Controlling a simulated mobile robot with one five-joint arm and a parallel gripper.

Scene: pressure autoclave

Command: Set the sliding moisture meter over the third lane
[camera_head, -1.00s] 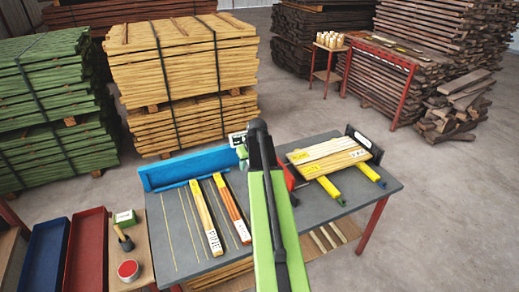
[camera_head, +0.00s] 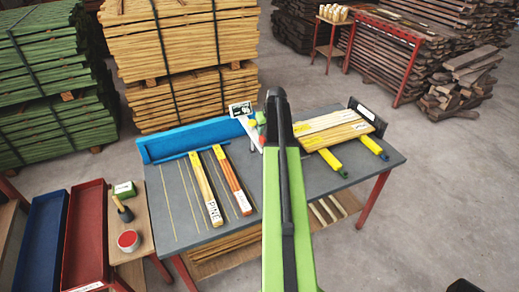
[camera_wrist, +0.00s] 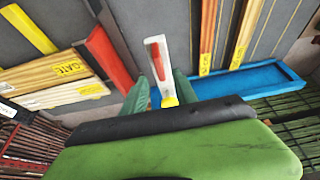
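The moisture meter shows its white display (camera_head: 240,109) at the right end of the blue rail (camera_head: 190,138) in the head view. In the wrist view a white handle with a red inset (camera_wrist: 158,62), likely part of the meter, stands between the green fingers of my gripper (camera_wrist: 163,90). The fingers look apart, with blue showing beside the handle; contact is unclear. Yellow lane lines (camera_head: 168,205) run along the grey table (camera_head: 185,240) left of the meter. A pine board (camera_head: 207,188) and an orange-edged board (camera_head: 233,180) lie along lanes.
Labelled boards (camera_head: 332,132) lie at the table's right, with yellow-green clamps (camera_head: 331,160) in front. Red (camera_head: 85,235) and blue (camera_head: 45,240) trays stand left, beside a red paint tin (camera_head: 128,240). Timber stacks (camera_head: 190,60) stand behind.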

